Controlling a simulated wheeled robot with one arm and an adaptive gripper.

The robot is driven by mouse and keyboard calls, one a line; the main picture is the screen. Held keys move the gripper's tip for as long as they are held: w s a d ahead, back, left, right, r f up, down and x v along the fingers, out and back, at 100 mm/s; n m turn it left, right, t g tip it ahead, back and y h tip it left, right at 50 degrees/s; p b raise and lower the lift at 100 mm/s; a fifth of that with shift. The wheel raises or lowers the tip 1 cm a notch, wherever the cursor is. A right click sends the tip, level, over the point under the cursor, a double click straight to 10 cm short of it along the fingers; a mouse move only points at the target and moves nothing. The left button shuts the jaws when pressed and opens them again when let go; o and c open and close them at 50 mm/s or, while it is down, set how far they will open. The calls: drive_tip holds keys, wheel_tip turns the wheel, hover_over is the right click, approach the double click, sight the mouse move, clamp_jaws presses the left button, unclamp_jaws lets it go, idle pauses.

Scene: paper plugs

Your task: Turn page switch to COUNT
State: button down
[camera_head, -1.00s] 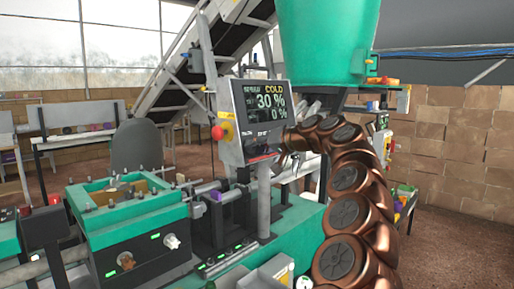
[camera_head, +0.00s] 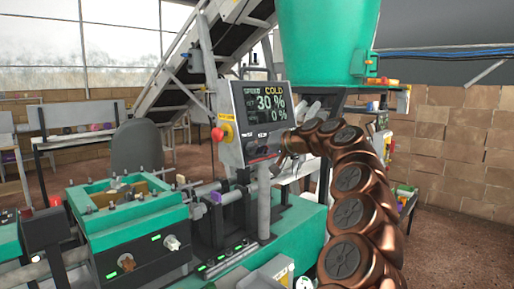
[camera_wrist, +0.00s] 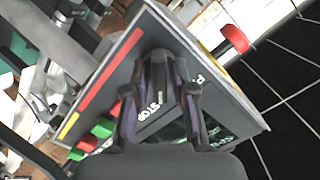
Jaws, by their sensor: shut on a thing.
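The control panel (camera_head: 232,150) is a grey box on a post in the head view. Its screen (camera_head: 265,106) reads SPEED and COLD, with 30 % and 0 % below. Small labels and dark knobs sit under the screen. My gripper (camera_head: 281,150) is at the panel's lower right front, its fingertips hard to make out there. STOP lettering shows between the fingers. The switch's setting cannot be read.
A red mushroom button on a yellow plate (camera_head: 224,131) is on the panel's left side; the red button also shows in the wrist view (camera_wrist: 235,38). A green machine (camera_head: 140,215) stands below left. A green hopper (camera_head: 325,40) hangs above my arm.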

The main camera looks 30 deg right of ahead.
drive_tip(key=m+p, duration=0.3)
drive_tip(key=shift+r+m, duration=0.15)
drive_tip(key=shift+m, duration=0.15)
drive_tip(key=shift+d+m+y+p, duration=0.1)
drive_tip(key=shift+m+y+p, duration=0.2)
drive_tip(key=shift+m+p, duration=1)
drive_tip(key=shift+f+m, duration=0.25)
drive_tip(key=shift+m, duration=0.05)
drive_tip(key=c, duration=1.2)
unclamp_jaws()
drive_tip(key=v, duration=1.2)
drive_tip(key=shift+s+f, duration=0.1)
drive_tip(key=shift+f, duration=0.05)
